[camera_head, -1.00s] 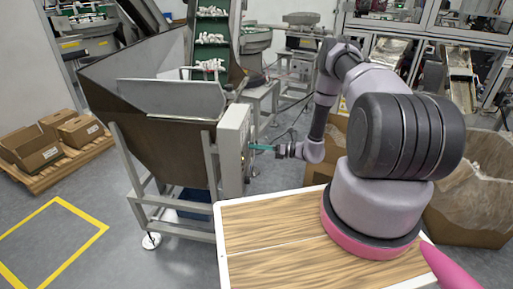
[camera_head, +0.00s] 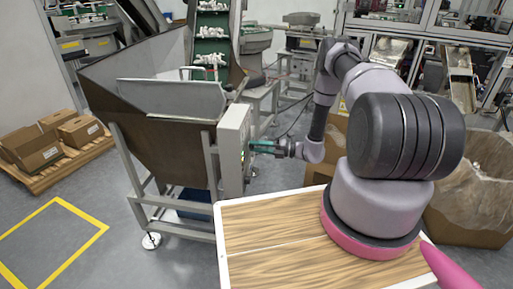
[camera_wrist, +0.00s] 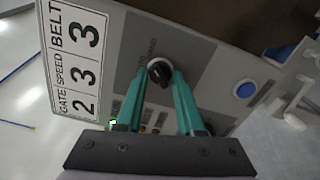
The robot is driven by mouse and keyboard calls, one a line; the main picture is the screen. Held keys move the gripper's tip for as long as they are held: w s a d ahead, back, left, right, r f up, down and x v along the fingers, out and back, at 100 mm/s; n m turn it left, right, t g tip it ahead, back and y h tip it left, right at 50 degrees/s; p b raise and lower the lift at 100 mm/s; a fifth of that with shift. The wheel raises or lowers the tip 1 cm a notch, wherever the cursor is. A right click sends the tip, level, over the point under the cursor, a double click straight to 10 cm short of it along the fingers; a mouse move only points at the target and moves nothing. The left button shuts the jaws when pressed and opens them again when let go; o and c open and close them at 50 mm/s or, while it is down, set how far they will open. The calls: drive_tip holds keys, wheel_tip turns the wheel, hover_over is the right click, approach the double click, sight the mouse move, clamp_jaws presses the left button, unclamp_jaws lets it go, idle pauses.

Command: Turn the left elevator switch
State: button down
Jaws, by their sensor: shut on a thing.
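The switch is a black rotary knob (camera_wrist: 159,73) with a pale ring on the grey face of a control panel (camera_wrist: 205,62), seen in the wrist view. My gripper (camera_wrist: 161,76) has its two teal fingers on either side of the knob, shut on it. In the head view my gripper (camera_head: 252,147) reaches left to the side of the light control box (camera_head: 235,140) on the hopper. The knob itself cannot be made out there. Printed words beside the knob are too blurred to read.
A blue button (camera_wrist: 245,90) sits on the panel right of the knob. A label plate (camera_wrist: 77,55) reads BELT, SPEED, GATE. The metal hopper (camera_head: 165,150) stands left of my arm. A wood-topped surface (camera_head: 270,225) lies below, and cardboard boxes (camera_head: 40,155) are at far left.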

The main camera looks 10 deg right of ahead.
drive_tip(key=shift+d+m, duration=0.1)
drive_tip(key=shift+m, duration=0.2)
drive_tip(key=c, duration=0.5)
unclamp_jaws()
drive_tip(key=v, duration=1)
drive_tip(key=shift+s+d+f, duration=0.1)
drive_tip(key=shift+s+d, duration=0.05)
drive_tip(key=shift+d, duration=0.2)
